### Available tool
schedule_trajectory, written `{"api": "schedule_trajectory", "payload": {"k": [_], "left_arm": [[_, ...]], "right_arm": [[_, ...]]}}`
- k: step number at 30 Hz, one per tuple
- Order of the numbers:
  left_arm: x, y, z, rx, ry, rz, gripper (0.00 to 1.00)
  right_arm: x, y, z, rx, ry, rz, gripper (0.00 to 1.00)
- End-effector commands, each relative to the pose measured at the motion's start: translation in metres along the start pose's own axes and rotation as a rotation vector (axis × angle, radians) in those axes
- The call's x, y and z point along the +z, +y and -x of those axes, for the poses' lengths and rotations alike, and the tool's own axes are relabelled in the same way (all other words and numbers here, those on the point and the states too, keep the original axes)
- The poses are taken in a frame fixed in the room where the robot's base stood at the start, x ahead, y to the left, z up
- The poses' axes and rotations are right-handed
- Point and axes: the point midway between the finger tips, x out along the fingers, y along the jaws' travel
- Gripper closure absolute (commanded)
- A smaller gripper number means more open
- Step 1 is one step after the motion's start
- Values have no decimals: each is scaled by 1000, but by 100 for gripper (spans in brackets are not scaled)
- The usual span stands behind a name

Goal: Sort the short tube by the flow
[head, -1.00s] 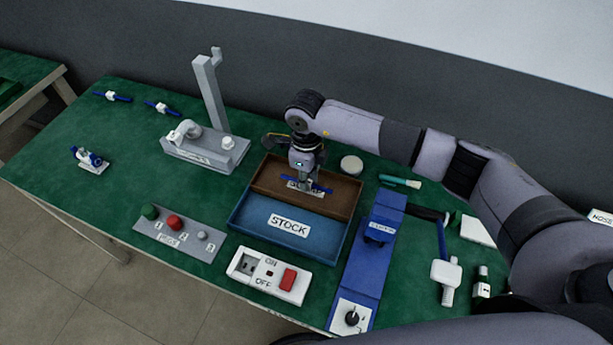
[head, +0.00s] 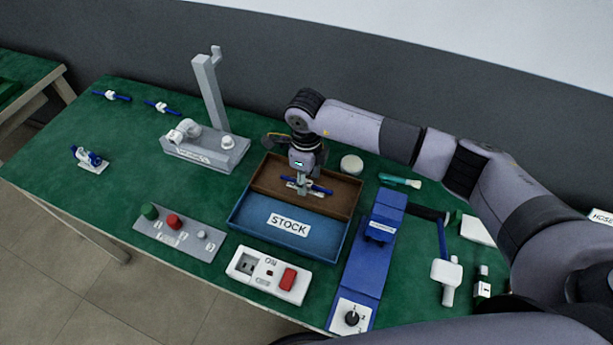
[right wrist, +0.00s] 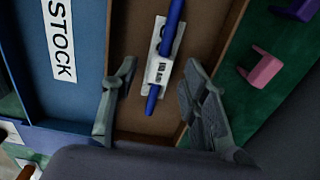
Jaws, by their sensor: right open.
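A short blue tube (head: 318,188) with a white tag lies in the brown tray (head: 268,181); in the right wrist view the tube (right wrist: 173,25) lies across a white label there. My right gripper (head: 303,180) is over the brown tray. In the right wrist view its open fingers (right wrist: 157,98) stand on either side of the tube's near end, apart from it. Two more blue tubes with white tags, one (head: 111,96) and another (head: 162,108), lie at the table's back left. My left gripper does not show.
The blue STOCK tray (head: 252,226) adjoins the brown one and looks empty. Around them stand a grey stand (head: 209,95), a button panel (head: 180,233), an ON/OFF switch box (head: 268,275) and a blue pump unit (head: 366,262). The table's left middle is mostly clear.

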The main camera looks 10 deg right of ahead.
Motion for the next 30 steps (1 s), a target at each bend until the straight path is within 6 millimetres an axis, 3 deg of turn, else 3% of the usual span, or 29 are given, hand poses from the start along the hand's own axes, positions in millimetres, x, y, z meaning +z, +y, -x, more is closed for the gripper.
{"api": "schedule_trajectory", "payload": {"k": [5,12,18,30], "left_arm": [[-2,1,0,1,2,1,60],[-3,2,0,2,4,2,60],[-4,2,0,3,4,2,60],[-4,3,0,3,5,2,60]], "right_arm": [[1,-1,21,-3,-4,0,59],[1,-1,73,-4,-4,1,59],[0,-1,106,-3,-2,0,59],[0,0,119,-1,0,0,59]]}}
